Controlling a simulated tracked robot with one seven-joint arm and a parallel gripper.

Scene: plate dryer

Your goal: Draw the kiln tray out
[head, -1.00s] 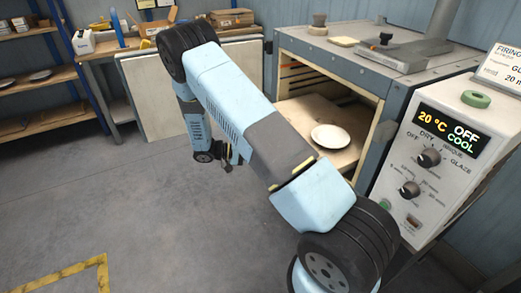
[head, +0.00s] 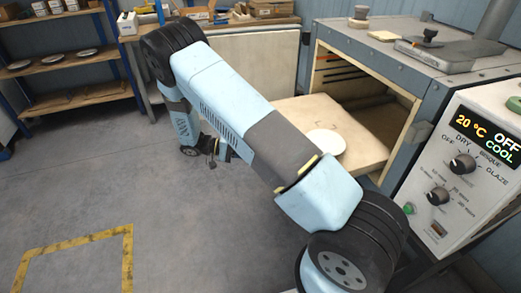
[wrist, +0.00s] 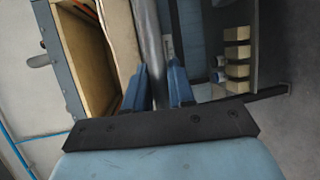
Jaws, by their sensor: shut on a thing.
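The kiln tray (head: 297,110) is a pale flat board that sticks out to the left of the kiln's open mouth, its right part still inside. A white plate (head: 326,142) lies on it, partly behind my arm. In the wrist view my gripper (wrist: 160,80) has its two blue fingers on either side of a grey metal bar (wrist: 150,40), shut on it. The bar runs alongside the tray's pale edge (wrist: 122,40) and looks like its handle. My arm hides the fingers and handle in the head view.
The kiln (head: 412,85) has a control panel (head: 468,165) reading 20 °C, OFF, COOL. A shelf rack (head: 65,60) with plates and a workbench (head: 150,90) stand at the back. The floor (head: 130,190) at left is clear, with yellow marking.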

